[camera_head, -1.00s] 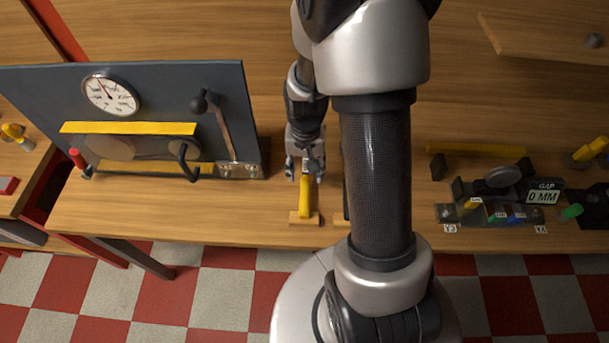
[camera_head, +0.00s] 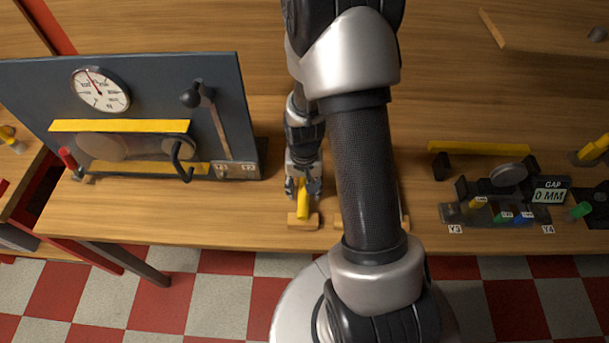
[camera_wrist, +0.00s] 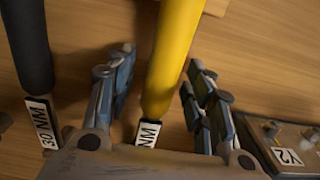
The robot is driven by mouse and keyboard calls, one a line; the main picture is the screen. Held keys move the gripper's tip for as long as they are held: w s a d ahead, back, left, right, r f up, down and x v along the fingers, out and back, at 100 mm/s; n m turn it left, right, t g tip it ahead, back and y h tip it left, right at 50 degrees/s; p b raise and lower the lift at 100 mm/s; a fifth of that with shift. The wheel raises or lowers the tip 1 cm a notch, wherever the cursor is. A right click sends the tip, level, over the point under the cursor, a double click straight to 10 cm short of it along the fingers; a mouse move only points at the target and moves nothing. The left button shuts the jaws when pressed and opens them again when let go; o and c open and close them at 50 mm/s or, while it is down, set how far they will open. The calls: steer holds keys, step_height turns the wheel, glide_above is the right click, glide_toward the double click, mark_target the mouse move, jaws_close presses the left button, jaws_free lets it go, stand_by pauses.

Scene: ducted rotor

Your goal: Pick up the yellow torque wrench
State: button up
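The yellow torque wrench (camera_head: 303,200) lies on the wooden bench near its front edge, with a small wooden rest (camera_head: 303,220) at its near end. In the wrist view its yellow handle (camera_wrist: 173,55) runs between my fingers, and a white label ending in "NM" shows at its lower end. My gripper (camera_head: 303,187) is around the wrench. In the wrist view my gripper (camera_wrist: 157,100) has its blue-padded fingers spread, with a gap on both sides of the handle. A dark-handled wrench (camera_wrist: 28,45) labelled "30 NM" lies to the left in the wrist view.
A dark panel with a dial (camera_head: 100,90) stands at the left of the bench. A fixture with a "GAP 0 MM" display (camera_head: 549,196) sits at the right. In the wrist view a dark block labelled Y2 (camera_wrist: 287,157) is close to my right finger.

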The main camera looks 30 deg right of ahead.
jaws_close()
stand_by(0.4)
steer(key=shift+r, duration=0.15)
